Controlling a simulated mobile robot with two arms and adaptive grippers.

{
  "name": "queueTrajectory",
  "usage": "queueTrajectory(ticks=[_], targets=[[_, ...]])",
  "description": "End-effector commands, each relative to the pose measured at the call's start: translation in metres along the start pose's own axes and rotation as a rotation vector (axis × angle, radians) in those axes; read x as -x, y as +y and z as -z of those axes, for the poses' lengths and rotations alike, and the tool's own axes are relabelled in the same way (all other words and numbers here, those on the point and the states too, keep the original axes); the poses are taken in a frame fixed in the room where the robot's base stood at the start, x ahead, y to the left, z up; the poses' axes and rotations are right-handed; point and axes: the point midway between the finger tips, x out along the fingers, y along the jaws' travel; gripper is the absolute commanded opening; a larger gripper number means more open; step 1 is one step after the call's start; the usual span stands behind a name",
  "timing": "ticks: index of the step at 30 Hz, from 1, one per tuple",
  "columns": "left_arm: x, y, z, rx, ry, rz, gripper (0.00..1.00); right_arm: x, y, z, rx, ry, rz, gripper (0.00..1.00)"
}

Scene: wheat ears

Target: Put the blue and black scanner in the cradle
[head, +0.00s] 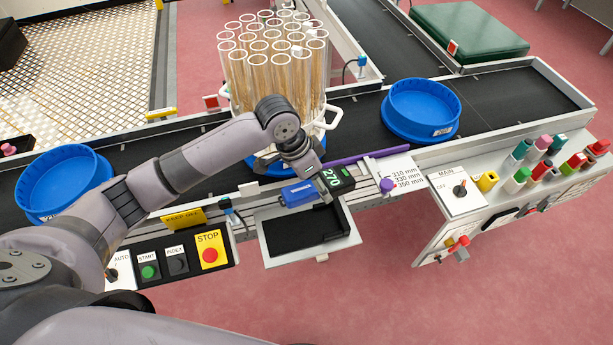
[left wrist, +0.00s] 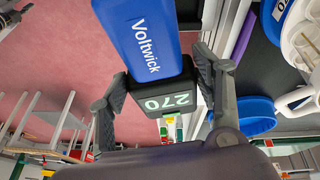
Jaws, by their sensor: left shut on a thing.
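The blue and black scanner (head: 299,194) is in the grip of my left gripper (head: 317,182), above the far edge of the cradle. Its blue body points left and its black end, showing 270, points right. In the left wrist view the scanner (left wrist: 152,45), lettered Voltwick, sits between the two fingers of my left gripper (left wrist: 160,86). The cradle (head: 290,236) is a black recess in a pale frame at the bench's front edge, below the scanner. It looks empty. My right gripper is not in view.
A button panel with a STOP button (head: 209,254) stands left of the cradle. A purple bar (head: 365,157) and a 310–350 mm label lie to its right. Behind are clear tubes (head: 270,65) in a holder and blue round trays (head: 421,108) on the belt.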

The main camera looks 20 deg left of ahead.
Motion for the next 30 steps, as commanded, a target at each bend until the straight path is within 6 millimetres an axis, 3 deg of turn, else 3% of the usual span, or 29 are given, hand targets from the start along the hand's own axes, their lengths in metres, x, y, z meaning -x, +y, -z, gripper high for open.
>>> queueTrajectory(ticks=[3, 6, 19, 23, 30], targets=[[-0.005, -0.022, -0.011, -0.11, 0.025, 0.037, 0.23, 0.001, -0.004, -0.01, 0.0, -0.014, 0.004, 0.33], [-0.006, -0.03, -0.015, -0.159, 0.041, 0.046, 0.23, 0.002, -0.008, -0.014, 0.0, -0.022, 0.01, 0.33], [-0.003, -0.032, -0.015, -0.161, 0.051, 0.055, 0.23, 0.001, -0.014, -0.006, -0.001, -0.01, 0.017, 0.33], [0.017, -0.027, -0.012, -0.078, 0.059, 0.09, 0.23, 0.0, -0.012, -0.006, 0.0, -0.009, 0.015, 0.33], [0.083, -0.013, -0.013, 0.257, 0.08, 0.22, 0.23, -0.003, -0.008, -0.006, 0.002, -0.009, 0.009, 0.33]])
